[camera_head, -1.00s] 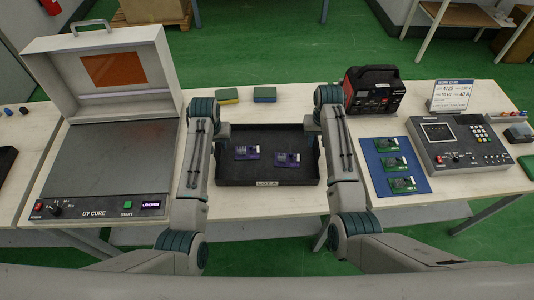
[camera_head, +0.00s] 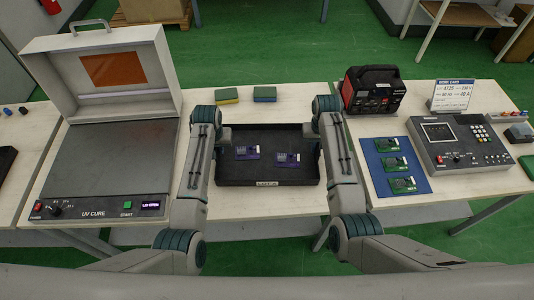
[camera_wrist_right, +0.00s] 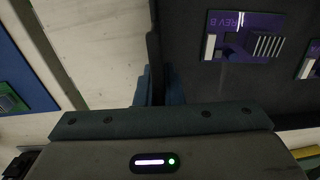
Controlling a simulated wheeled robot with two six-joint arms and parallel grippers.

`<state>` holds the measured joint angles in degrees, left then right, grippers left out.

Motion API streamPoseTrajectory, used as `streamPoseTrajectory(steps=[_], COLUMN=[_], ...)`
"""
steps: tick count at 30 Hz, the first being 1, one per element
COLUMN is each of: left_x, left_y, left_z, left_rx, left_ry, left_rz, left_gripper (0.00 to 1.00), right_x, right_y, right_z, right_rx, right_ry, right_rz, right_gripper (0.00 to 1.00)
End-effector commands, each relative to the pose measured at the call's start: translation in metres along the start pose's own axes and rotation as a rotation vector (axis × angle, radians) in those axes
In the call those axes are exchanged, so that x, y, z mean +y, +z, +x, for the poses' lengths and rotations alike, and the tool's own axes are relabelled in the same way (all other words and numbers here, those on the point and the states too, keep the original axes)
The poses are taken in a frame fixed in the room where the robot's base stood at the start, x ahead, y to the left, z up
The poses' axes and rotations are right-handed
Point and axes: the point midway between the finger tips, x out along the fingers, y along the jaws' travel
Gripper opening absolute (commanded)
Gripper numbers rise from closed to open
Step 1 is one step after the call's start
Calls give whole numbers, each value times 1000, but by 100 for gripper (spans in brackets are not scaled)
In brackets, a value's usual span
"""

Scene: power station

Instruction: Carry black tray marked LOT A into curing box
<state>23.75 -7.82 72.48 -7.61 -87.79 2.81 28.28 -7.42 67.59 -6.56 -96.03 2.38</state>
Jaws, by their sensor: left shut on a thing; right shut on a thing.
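The black tray (camera_head: 267,168) labelled LOT A on its front wall is on the table between my arms. It holds two purple circuit boards, a left one (camera_head: 247,153) and a right one (camera_head: 287,159). My left gripper (camera_head: 224,136) is shut on the tray's left wall, its fingers mostly hidden by the arm. My right gripper (camera_head: 310,130) is shut on the right wall; the right wrist view shows its fingers (camera_wrist_right: 153,85) on either side of that wall. The curing box (camera_head: 108,175), marked UV CURE, stands left of the tray with its lid (camera_head: 105,75) raised.
A blue mat (camera_head: 384,150) with several green boards, a tester (camera_head: 455,145) and a black-red power unit (camera_head: 375,90) are to the right. Two sponges (camera_head: 227,96) (camera_head: 265,94) lie behind the tray. Bare table shows between the tray and the box.

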Motion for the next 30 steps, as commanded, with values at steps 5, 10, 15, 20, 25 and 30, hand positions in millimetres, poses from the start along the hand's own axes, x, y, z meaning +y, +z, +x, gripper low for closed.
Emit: streamPoseTrajectory(steps=[5, 10, 15, 20, 25, 30], left_x=[0, 0, 0, 0, 0, 0], left_y=[0, -1, -3, -6, -7, -8], left_z=[-1, -6, -19, -34, -48, -51], left_rx=[1, 1, 1, 1, 1, 0], left_ry=[0, 0, 0, 0, 0, 0], left_rz=[0, 0, 0, 0, 0, 0], left_gripper=[0, 0, 0, 0, 0, 0], right_x=[0, 0, 0, 0, 0, 0], right_y=[0, 0, 0, 0, 0, 0], right_z=[-1, -6, -19, -35, -48, -52], right_rx=[1, 1, 1, 1, 1, 1], right_ry=[0, 0, 0, 0, 0, 0], right_rz=[0, 0, 0, 0, 0, 0], right_gripper=[0, 0, 0, 0, 0, 0])
